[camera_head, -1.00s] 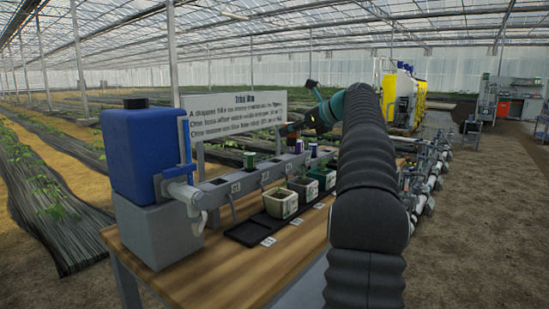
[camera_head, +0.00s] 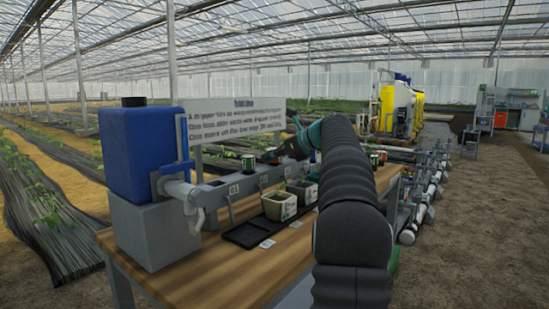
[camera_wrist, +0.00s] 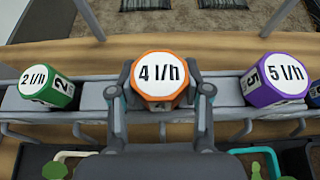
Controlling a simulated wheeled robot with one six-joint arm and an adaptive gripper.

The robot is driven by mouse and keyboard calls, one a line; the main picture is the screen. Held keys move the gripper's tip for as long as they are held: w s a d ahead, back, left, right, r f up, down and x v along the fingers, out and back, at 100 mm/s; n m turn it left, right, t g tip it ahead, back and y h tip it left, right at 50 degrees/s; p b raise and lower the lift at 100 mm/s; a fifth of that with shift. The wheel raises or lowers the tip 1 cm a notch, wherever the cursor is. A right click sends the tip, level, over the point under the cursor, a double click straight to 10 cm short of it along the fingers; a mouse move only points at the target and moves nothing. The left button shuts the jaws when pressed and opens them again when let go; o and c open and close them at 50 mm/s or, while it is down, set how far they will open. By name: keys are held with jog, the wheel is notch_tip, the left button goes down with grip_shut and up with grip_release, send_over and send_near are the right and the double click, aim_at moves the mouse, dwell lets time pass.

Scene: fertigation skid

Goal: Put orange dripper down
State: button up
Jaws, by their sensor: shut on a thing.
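The orange dripper (camera_wrist: 160,76), an eight-sided cap marked 4 l/h, is between the fingers of my gripper (camera_wrist: 160,92) in the wrist view. The gripper is shut on it, over the grey rail (camera_wrist: 100,93). The dripper's underside is hidden, so I cannot tell whether it touches the rail. A green dripper (camera_wrist: 48,87) marked 2 l/h is to its left and a purple dripper (camera_wrist: 275,81) marked 5 l/h to its right. In the head view my gripper (camera_head: 274,154) is small, at the rail in front of the sign; the green dripper (camera_head: 248,163) stands left of it.
A blue tank (camera_head: 135,155) on a grey block stands at the rail's left end. Pots (camera_head: 279,206) sit on a black tray (camera_head: 247,236) below the rail. The sign (camera_head: 235,120) stands behind. My arm hides much of the bench's right side. The wooden bench front (camera_head: 200,270) is clear.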

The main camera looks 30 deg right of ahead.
jog(key=shift+f, duration=0.15)
jog(key=o, duration=1.1)
jog(key=shift+o, duration=0.2)
jog(key=shift+r, duration=0.2)
jog(key=p+v, duration=0.1)
jog(key=v, duration=1.1)
